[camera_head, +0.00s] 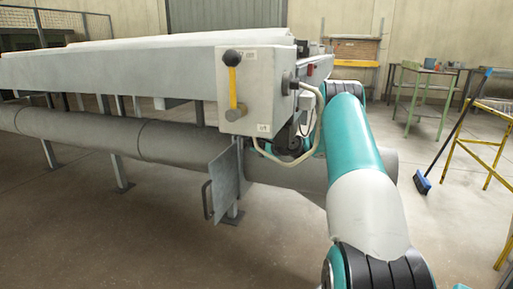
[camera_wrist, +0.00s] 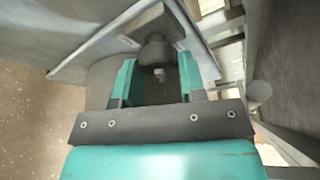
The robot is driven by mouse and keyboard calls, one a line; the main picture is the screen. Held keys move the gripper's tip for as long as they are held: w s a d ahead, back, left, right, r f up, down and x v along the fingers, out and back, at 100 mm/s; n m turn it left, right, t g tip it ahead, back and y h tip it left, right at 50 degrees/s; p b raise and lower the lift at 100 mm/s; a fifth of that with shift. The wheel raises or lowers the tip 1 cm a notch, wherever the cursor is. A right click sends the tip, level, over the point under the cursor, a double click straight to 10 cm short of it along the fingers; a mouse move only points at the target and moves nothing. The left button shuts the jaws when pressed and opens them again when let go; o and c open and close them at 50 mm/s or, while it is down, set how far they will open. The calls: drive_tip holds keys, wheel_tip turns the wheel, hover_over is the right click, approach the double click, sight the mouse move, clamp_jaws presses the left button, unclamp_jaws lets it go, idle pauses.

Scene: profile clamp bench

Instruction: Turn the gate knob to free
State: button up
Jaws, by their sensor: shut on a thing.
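In the wrist view a dark knob (camera_wrist: 155,52) with a flared, bar-like base stands out from a pale panel (camera_wrist: 95,42). The two teal fingers of my gripper (camera_wrist: 158,76) lie on either side of it, shut on it. Any mark showing the knob's setting is not readable. In the head view the grey control box (camera_head: 262,92) hangs at the end of the bench, with a yellow lever (camera_head: 233,88) on its face. My gripper and the held knob are mostly hidden there behind the box, the hose and my arm.
A pale looped hose (camera_head: 265,155) hangs close to my arm. A metal plate with a handle (camera_head: 224,184) stands below the box. A thick grey pipe (camera_head: 175,143) runs under the bench (camera_head: 110,68). A broom (camera_head: 423,184) and yellow stand (camera_head: 487,145) are at right.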

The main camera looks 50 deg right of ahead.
drive_tip(key=shift+f+n+t+h+b, duration=0.15)
drive_tip(key=shift+n+t+b, duration=0.3)
drive_tip(key=shift+n+b, duration=0.55)
drive_tip(key=shift+n+t+h+b, duration=0.15)
drive_tip(key=shift+n+t+b, duration=0.3)
drive_tip(key=shift+n+b, duration=0.55)
drive_tip(key=o, duration=0.8)
drive_tip(key=shift+o, duration=0.2)
drive_tip(key=s+b, duration=0.5)
drive_tip(key=s, duration=1.2)
drive_tip(key=shift+s, duration=0.25)
